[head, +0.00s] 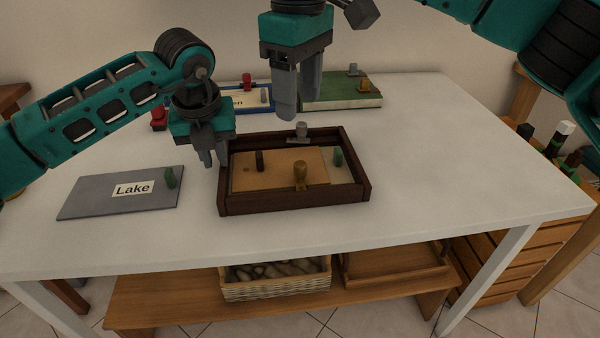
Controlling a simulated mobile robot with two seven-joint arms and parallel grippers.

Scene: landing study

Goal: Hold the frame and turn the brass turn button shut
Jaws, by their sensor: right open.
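A dark wooden frame (295,201) lies on the white table with a tan board (275,180) inside it. My right gripper (297,112) is open and empty, above the frame's back rim.
A grey board labelled "Lake" (90,201) with a green knob lies left of the frame. Behind are a blue-edged board (240,101), a green board (335,92) and a red object (158,118). A basket (275,288) sits on the shelf below. The table's right side is clear.

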